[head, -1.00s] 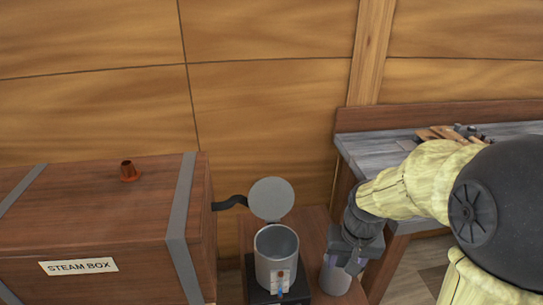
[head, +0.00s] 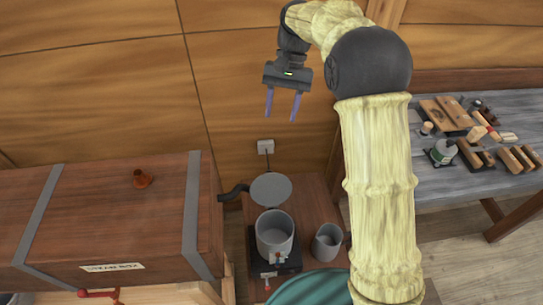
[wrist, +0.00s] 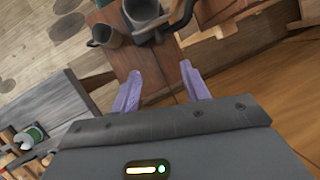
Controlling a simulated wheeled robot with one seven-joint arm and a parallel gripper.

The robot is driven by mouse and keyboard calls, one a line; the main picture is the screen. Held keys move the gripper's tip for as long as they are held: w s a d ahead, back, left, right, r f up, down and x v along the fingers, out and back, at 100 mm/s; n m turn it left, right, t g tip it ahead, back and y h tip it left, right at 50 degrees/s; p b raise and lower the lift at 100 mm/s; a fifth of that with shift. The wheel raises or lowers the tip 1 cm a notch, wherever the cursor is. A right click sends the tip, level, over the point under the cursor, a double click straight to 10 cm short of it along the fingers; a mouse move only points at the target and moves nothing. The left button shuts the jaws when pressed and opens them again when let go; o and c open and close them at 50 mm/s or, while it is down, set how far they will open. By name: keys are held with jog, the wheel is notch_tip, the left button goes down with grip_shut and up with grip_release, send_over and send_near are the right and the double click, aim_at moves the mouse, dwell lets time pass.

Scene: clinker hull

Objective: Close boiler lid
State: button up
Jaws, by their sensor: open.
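The boiler (head: 274,236) is a grey metal pot on a black base, on a low wooden stand beside the steam box. Its round grey lid (head: 271,188) stands raised open at the back of the rim, and the pot's inside shows. The boiler also shows at the top of the wrist view (wrist: 143,12). My gripper (head: 282,119) is high above and behind the boiler, in front of the wooden wall. Its purple fingers are apart with nothing between them, and they also show in the wrist view (wrist: 162,88).
A grey mug (head: 327,242) stands just right of the boiler. A workbench (head: 420,180) with tools and a bottle is at right.

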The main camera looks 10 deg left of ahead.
jog(key=shift+f, duration=0.15)
jog(key=p, duration=0.2)
send_near(270, 185)
jog(key=f, duration=0.2)
jog(key=a+f, duration=0.1)
jog(key=f, duration=0.4)
jog(key=shift+w+a+f, duration=0.2)
jog(key=shift+a+f, duration=0.15)
jog(key=shift+r, duration=0.1)
grip_shut()
